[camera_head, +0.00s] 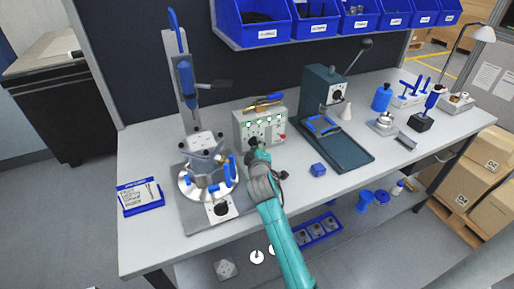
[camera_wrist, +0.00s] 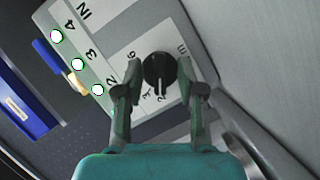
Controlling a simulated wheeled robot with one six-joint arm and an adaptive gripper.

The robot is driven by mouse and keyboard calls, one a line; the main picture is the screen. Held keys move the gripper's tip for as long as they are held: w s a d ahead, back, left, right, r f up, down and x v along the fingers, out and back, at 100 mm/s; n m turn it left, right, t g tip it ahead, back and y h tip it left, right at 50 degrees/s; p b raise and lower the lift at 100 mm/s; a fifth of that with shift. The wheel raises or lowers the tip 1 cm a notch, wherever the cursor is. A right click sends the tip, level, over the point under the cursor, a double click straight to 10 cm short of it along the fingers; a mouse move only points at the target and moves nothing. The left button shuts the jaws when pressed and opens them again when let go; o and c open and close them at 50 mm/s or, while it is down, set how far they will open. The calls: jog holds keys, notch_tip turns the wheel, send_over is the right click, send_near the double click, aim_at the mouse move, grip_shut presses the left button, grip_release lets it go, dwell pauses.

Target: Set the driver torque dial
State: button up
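The torque dial (camera_wrist: 158,72) is a round black knob on a pale panel in the wrist view. Numbers such as 2, 3 and 6 are printed around it. The dial sits on a grey control box (camera_head: 244,125) in the head view. My gripper (camera_wrist: 161,80) is open, with one finger on each side of the dial and a gap visible on both sides. In the head view my gripper (camera_head: 256,150) is at the front of the box and hides part of its face. Whether the fingertips reach past the knob's face is hard to tell.
Lit white-green lamps (camera_wrist: 77,65) line the panel beside the dial. A press fixture with a housing (camera_head: 207,175) stands left of the box, and a dark green press (camera_head: 322,95) stands right. A small blue block (camera_head: 318,170) lies on the bench. Blue bins (camera_head: 265,30) hang above.

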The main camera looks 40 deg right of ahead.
grip_shut()
jog(key=shift+m, duration=0.3)
jog(key=m+y, duration=0.2)
jog(key=m, duration=0.1)
jog(key=shift+d+r, duration=0.1)
jog(key=m+y, duration=0.3)
jog(key=m, duration=0.1)
jog(key=shift+m, duration=0.3)
jog(key=shift+y, duration=0.3)
dwell(0.4)
grip_release()
jog(key=shift+s, duration=0.1)
